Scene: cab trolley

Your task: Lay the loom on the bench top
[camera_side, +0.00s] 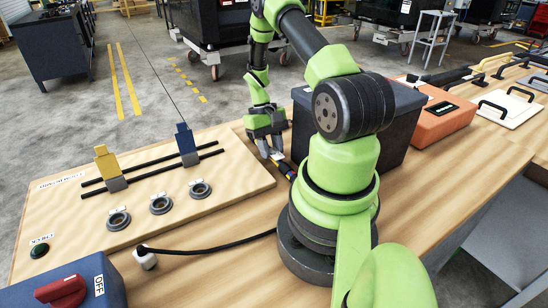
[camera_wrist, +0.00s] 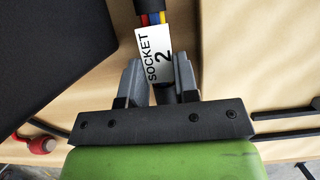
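The loom shows in the wrist view as a cable end with red, blue and yellow wires and a white label (camera_wrist: 155,55) reading SOCKET 2. In the side view its coloured wires (camera_side: 288,171) show low over the bench top (camera_side: 225,226), beside my arm's base. I cannot tell whether it touches the bench. My gripper (camera_side: 269,150) points down at the loom's labelled end. In the wrist view my gripper's fingers (camera_wrist: 160,76) stand either side of that end, close to it. Whether they press on it is unclear.
A board (camera_side: 225,183) at left carries two rails, yellow and blue levers and several round sockets. A dark box (camera_side: 393,125) stands right of my gripper, an orange case (camera_side: 437,119) beyond it. A blue switch box (camera_side: 88,283) and black cable (camera_side: 215,250) are in front.

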